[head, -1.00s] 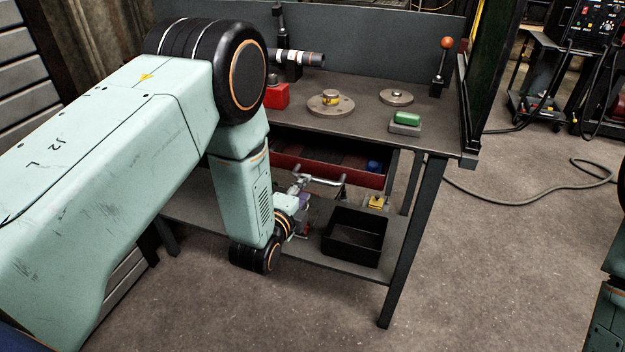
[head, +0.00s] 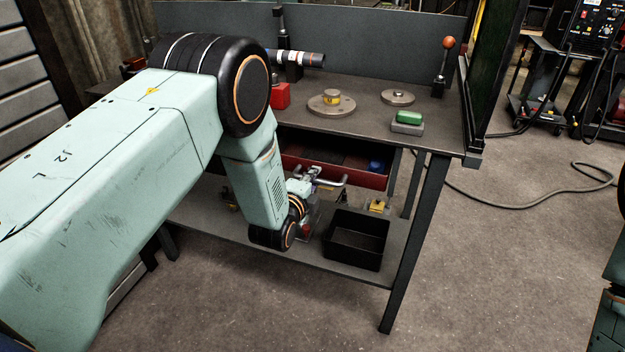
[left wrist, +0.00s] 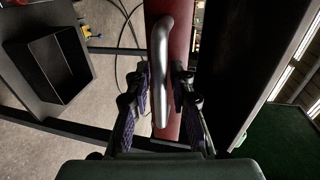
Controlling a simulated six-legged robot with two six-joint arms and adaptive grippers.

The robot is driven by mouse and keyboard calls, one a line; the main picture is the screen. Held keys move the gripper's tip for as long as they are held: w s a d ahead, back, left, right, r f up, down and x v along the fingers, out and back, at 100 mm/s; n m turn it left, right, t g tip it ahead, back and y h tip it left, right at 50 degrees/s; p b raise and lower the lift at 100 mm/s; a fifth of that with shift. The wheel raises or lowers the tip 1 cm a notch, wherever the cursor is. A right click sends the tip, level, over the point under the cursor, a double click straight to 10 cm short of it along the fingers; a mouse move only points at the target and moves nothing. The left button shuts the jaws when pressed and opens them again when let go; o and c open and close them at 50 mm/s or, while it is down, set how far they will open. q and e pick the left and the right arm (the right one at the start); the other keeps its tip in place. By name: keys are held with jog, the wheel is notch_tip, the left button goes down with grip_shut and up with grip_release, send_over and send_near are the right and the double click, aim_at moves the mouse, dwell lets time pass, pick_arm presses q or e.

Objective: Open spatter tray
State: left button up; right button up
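The spatter tray (head: 350,176) is a dark-red drawer-like tray under the tabletop. Its inside shows a little, with a blue item in it. A bent metal handle (head: 331,183) is on its front. In the left wrist view the handle (left wrist: 160,75) runs between the two fingers, before the red tray front (left wrist: 180,45). My left gripper (left wrist: 159,88) is open around the handle, with gaps at both sides. In the head view my left gripper (head: 311,186) is at the tray front, partly hidden by my wrist. My right gripper is out of view.
The workbench top (head: 365,115) holds round metal discs, a green-topped block (head: 408,119) and an orange-knobbed lever (head: 447,45). A black bin (head: 356,240) stands on the lower shelf, near my left wrist.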

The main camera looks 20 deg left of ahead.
pick_arm(q)
grip_shut()
dwell(0.3)
